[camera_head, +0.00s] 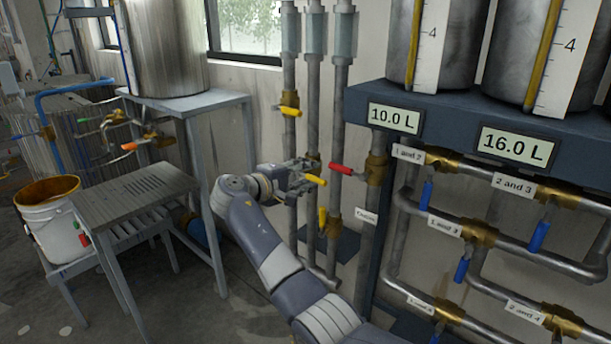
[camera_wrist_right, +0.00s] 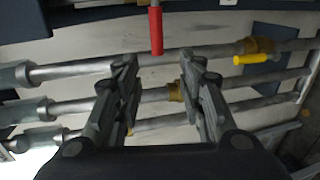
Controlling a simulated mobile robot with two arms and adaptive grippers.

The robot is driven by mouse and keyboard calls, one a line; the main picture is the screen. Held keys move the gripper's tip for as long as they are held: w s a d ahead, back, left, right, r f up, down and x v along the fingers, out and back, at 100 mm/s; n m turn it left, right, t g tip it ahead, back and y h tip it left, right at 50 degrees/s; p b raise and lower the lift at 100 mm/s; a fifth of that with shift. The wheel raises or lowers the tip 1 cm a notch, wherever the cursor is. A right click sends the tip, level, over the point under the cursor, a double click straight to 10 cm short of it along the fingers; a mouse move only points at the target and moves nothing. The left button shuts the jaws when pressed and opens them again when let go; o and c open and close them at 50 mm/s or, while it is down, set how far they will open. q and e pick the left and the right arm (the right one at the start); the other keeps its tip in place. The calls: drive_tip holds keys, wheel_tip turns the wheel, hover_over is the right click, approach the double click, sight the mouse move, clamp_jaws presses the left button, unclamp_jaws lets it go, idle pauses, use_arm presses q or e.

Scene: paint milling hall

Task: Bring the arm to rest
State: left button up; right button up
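My right arm (camera_head: 275,255) reaches up from the bottom of the head view toward the vertical pipes. The red handle (camera_wrist_right: 156,30) shows just beyond the fingertips, and a yellow handle (camera_wrist_right: 250,59) is to the right. My left gripper is not in view.
Labelled pipes with blue valve handles (camera_head: 539,236) fill the right side, below a dark shelf (camera_head: 455,105) with tanks and displays reading 10.0 L and 16.0 L. A metal table (camera_head: 185,100) and a white bucket (camera_head: 52,228) stand at left. Floor at lower left is partly clear.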

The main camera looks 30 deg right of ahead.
drive_tip(key=shift+f, duration=0.1)
idle(0.3)
drive_tip(key=s+a+f+n+y, duration=0.1)
drive_tip(key=s+f+y, duration=0.15)
drive_tip(key=f, duration=1.05)
drive_tip(key=s+a+f+n+y, duration=0.2)
drive_tip(key=s+f, duration=0.1)
drive_tip(key=f, duration=1.1)
drive_tip(key=s+a+f+n+y, duration=0.1)
drive_tip(key=s+f+y, duration=0.15)
drive_tip(key=f, duration=1.05)
drive_tip(key=s+a+f+g+y, duration=0.1)
drive_tip(key=s+a+f+y, duration=0.1)
drive_tip(key=s+f, duration=0.7)
drive_tip(key=s+a+f+g+y, duration=0.1)
drive_tip(key=s+a+f+y, duration=0.1)
drive_tip(key=s+f, duration=0.65)
drive_tip(key=s+a+f+m+g+y, duration=0.1)
drive_tip(key=s+f, duration=0.4)
drive_tip(key=s, duration=0.8)
drive_tip(key=s+a+f+m+g+y, duration=0.1)
drive_tip(key=s+f+m, duration=0.2)
drive_tip(key=s, duration=1)
drive_tip(key=s+a+f+m+g+y, duration=0.1)
drive_tip(key=s+f+m, duration=0.1)
drive_tip(key=s+f, duration=0.6)
drive_tip(key=s, duration=0.5)
drive_tip(key=shift+y, duration=0.3)
